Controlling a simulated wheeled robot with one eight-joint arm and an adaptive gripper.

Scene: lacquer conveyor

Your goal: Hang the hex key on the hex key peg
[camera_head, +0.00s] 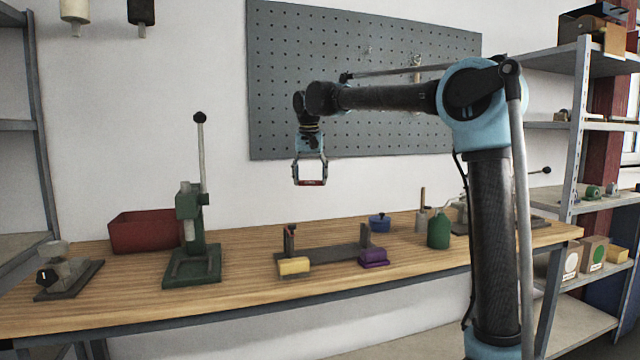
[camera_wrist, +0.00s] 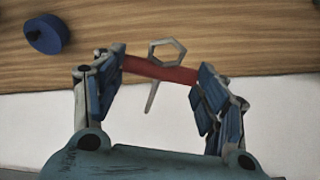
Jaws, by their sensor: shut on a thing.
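My gripper (camera_head: 310,181) is raised above the bench, in front of the lower part of the grey pegboard (camera_head: 290,60). Its fingers point down and are shut on the hex key's red bar-shaped grip (camera_wrist: 160,69). In the wrist view, the hex key (camera_wrist: 152,97) has a pale hexagonal loop on one side of the grip and a thin shaft on the other. In the head view only the red part shows between the fingertips. Small pegs or hooks (camera_head: 367,49) show faintly on the board; I cannot tell which is the hex key peg.
The wooden bench (camera_head: 130,285) carries a green press (camera_head: 190,240), a red bin (camera_head: 140,232), a fixture with yellow (camera_head: 293,266) and purple (camera_head: 373,258) blocks, a blue pot (camera_head: 379,222) and a green bottle (camera_head: 438,232). Shelves (camera_head: 590,130) stand right. My arm covers part of the board.

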